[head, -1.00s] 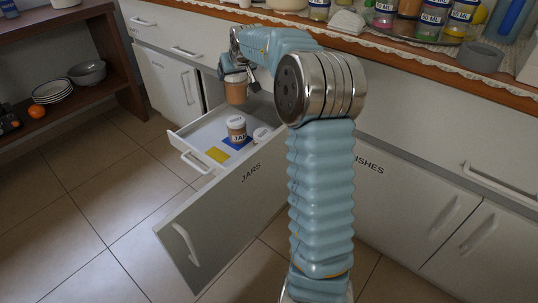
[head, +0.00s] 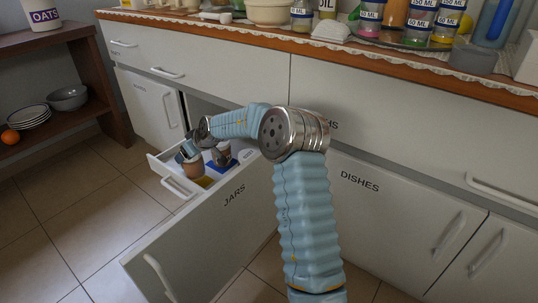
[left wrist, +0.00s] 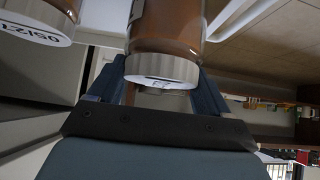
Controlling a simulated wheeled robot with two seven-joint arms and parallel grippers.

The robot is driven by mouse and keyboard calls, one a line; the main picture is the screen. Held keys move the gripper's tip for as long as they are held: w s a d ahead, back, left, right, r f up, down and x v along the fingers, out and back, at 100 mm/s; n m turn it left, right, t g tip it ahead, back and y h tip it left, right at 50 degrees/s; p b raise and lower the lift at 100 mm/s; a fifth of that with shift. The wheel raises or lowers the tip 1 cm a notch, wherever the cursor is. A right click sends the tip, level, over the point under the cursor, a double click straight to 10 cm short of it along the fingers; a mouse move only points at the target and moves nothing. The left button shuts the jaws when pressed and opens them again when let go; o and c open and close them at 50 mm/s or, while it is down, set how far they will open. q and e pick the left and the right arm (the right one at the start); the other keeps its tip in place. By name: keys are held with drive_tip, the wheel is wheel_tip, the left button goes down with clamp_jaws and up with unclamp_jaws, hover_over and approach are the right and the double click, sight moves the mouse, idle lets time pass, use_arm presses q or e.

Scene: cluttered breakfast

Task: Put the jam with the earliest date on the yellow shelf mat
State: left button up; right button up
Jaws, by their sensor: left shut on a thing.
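My left gripper (head: 188,151) is shut on a jam jar (head: 193,168) with orange-brown contents, held low over the open drawer (head: 167,168). In the left wrist view the held jar (left wrist: 165,32) shows its pale lid between the fingers; the lid's print is too oblique to read. The yellow mat (head: 205,182) lies in the drawer just beside and below the held jar, partly hidden by it. A second jar (head: 222,152) stands on the blue mat (head: 222,166). Its lid probably shows in the left wrist view (left wrist: 40,32) with a partly cut-off date. My right gripper is out of view.
A white-lidded jar (head: 247,154) is partly hidden behind the drawer front (head: 205,230), which is marked JARS. The countertop (head: 390,65) above is crowded. A dark shelf unit (head: 95,100) with bowls and an orange stands at the left. The floor is clear.

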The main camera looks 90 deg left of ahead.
use_arm(q)
wheel_tip(320, 180, down, 3)
drive_tip(key=o, duration=1.3)
drive_tip(key=shift+c, duration=0.2)
drive_tip(key=p+v, duration=0.2)
drive_tip(key=v, duration=1)
drive_tip(key=shift+p, duration=0.3)
